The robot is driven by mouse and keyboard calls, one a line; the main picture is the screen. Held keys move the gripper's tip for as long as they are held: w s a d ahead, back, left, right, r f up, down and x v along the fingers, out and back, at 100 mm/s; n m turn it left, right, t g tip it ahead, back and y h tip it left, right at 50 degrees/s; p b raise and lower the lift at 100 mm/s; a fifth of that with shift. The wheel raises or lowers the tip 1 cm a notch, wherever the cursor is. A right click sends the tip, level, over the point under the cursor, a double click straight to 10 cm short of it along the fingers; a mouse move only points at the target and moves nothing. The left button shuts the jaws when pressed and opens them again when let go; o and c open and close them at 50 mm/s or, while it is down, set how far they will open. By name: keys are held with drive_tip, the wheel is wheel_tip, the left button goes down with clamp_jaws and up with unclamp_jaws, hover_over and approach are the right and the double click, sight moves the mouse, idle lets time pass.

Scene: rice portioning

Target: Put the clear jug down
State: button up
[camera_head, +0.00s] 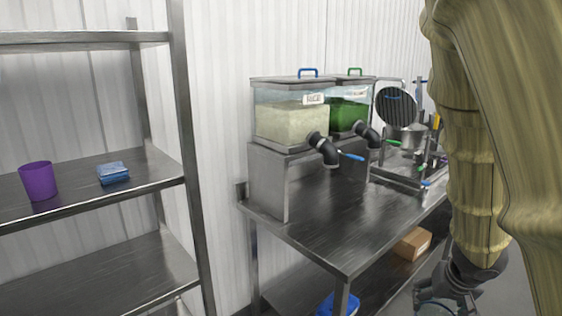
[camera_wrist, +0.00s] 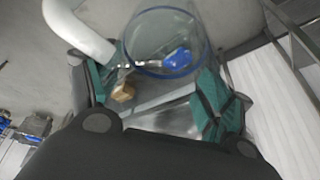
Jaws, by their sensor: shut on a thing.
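The clear jug (camera_wrist: 150,40) shows in the wrist view as a see-through round wall with a blue-tinted rim. My gripper (camera_wrist: 158,78) is shut on it, with a teal-padded finger on each side. In the head view my gripper (camera_head: 452,283) is low at the right, beside the steel table's front side. The jug (camera_head: 437,307) is only partly seen there, cut off by the bottom edge. The jug is held in the air, and its contents cannot be made out.
A steel table (camera_head: 330,240) carries a rice dispenser (camera_head: 290,122) and a green-filled dispenser (camera_head: 348,113). Its near top is clear. A cardboard box (camera_head: 413,243) and a blue item (camera_head: 340,303) are below. A shelf rack (camera_head: 100,183) at left holds a purple cup (camera_head: 38,181) and blue cloths (camera_head: 113,173).

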drive_tip(key=w+a+f+n+y, duration=0.1)
drive_tip(key=w+a+f+n, duration=0.1)
drive_tip(key=w+a+f, duration=0.5)
drive_tip(key=w+a+f+n+y, duration=0.1)
drive_tip(key=w+a+f+n, duration=0.15)
drive_tip(key=a+f, duration=0.7)
drive_tip(key=s+a+f, duration=0.2)
drive_tip(key=s+f, duration=0.3)
drive_tip(key=f, duration=0.2)
drive_tip(key=shift+s, duration=0.4)
drive_tip(key=shift+m, duration=0.25)
